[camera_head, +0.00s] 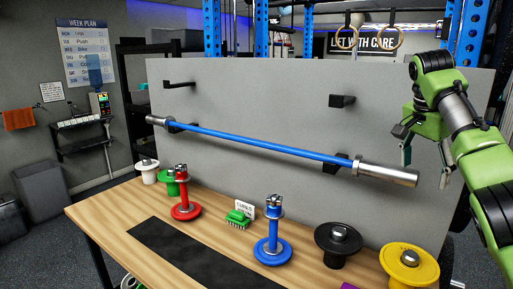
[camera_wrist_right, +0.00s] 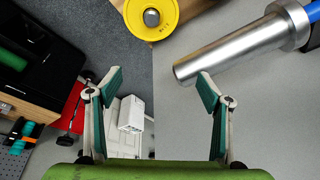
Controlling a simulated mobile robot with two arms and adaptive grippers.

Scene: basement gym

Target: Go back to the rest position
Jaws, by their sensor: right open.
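My right gripper (camera_head: 425,160) is at the right of the head view, its fingers hanging down near the silver right end of a barbell. In the wrist view my right gripper (camera_wrist_right: 158,88) is open, with nothing between its fingers. The barbell (camera_head: 270,143) has a blue bar and silver ends, and lies across lower black hooks on the grey panel. Its silver end also shows in the wrist view (camera_wrist_right: 225,50), beyond the right finger and apart from it as far as I can tell. My left gripper is not in view.
The wooden table (camera_head: 105,212) carries several plate stands, including red (camera_head: 184,208), blue (camera_head: 272,246), black (camera_head: 338,240) and yellow (camera_head: 408,265), plus a green brush (camera_head: 238,217) and a dark mat (camera_head: 180,250). The grey panel (camera_head: 260,95) rises behind, with two empty upper hooks.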

